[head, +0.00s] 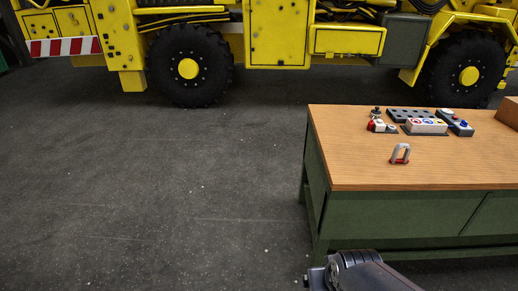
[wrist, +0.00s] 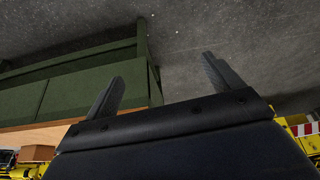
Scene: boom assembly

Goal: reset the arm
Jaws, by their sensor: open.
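My gripper (wrist: 160,82) shows in the wrist view with its two fingers spread wide apart and nothing between them. The wrist picture looks upside down, with the floor at the top. Behind the fingers are the green side of a workbench and bare floor. In the head view, a dark grey link of my arm (head: 362,272) shows at the bottom, in front of the bench's near left corner. My fingers cannot be seen in the head view.
The wooden-topped green workbench (head: 345,168) stands at right. On it are a red-and-silver shackle (head: 400,154), a white box with buttons (head: 426,125), other small parts and a cardboard box (head: 508,113). A yellow vehicle (head: 280,35) stands behind. The floor (head: 150,180) at left is clear.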

